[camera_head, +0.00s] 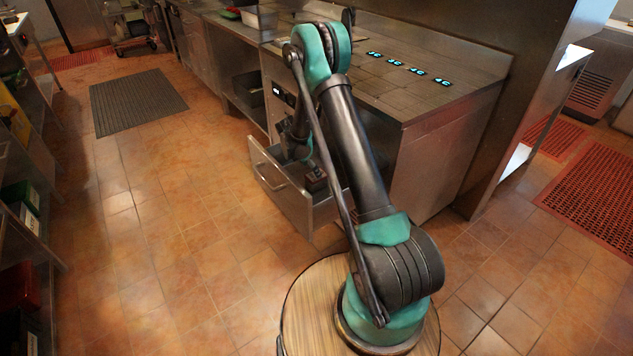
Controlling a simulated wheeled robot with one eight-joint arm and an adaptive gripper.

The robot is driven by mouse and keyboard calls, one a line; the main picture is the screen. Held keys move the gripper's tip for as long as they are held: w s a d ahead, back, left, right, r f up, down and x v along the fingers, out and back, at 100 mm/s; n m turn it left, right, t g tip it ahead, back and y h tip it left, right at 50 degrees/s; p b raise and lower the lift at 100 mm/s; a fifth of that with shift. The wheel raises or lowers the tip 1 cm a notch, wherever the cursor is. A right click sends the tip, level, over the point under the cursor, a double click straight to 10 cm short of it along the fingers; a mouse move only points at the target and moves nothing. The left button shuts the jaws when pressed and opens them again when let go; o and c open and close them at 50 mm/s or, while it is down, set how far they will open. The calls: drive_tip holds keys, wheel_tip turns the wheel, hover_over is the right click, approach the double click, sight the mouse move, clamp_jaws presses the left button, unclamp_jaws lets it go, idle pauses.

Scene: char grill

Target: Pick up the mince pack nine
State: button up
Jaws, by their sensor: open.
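My gripper (315,181) is small and dark in this view, low inside an open metal drawer (270,181) under the counter. My own arm hides part of the drawer. I cannot make out mince pack nine or any other pack in the drawer, and its inside is mostly hidden by the drawer front and my arm. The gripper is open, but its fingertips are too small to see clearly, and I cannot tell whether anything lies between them.
A steel counter (440,130) with several lit blue displays (393,63) stands behind the drawer. A dark mat (137,101) lies on the tiled floor to the left. Shelves (28,215) line the left edge. The floor between shelves and drawer is clear.

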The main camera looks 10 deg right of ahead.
sight(317, 180)
drive_tip(key=shift+x, duration=2.9)
drive_tip(key=shift+s+d, duration=0.15)
drive_tip(key=shift+s, duration=0.05)
drive_tip(key=c, duration=1.5)
